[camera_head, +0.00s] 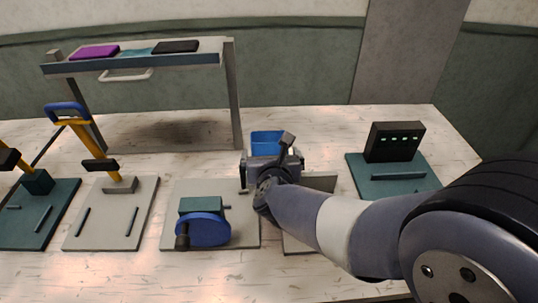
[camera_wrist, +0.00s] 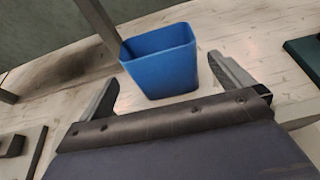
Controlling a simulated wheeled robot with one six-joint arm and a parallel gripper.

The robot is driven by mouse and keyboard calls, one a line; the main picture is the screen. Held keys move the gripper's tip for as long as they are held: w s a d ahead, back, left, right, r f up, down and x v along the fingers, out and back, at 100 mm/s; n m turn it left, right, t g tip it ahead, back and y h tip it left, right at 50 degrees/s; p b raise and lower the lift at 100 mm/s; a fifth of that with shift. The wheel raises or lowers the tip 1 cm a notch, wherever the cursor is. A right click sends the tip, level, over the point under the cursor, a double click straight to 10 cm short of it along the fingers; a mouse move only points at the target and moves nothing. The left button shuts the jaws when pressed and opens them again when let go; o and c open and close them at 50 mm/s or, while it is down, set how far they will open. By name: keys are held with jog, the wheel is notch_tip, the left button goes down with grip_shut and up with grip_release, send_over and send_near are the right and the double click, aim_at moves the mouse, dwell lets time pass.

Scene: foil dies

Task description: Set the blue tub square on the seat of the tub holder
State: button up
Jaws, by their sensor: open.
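The blue tub (camera_head: 267,141) stands open-topped on the table, just beyond my gripper, in the head view. In the wrist view the tub (camera_wrist: 162,62) sits upright ahead of my gripper (camera_wrist: 164,72). One finger is to its left and one to its right, with visible gaps, and it is not gripped. In the head view my gripper (camera_head: 271,158) hides the tub's lower part. A pale grey plate (camera_head: 300,244) lies under my arm and is mostly covered by it. I cannot make out the tub holder's seat.
A raised shelf (camera_head: 140,63) with purple, teal and black pieces stands behind left. A blue-wheeled device (camera_head: 203,229) sits on a grey plate left of my gripper. A black box with green lights (camera_head: 394,142) stands on a teal plate at right. Yellow levers (camera_head: 82,140) stand left.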

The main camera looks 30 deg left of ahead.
aim_at(270, 148)
jog(key=shift+p+x, duration=0.45)
jog(key=shift+x, duration=3.15)
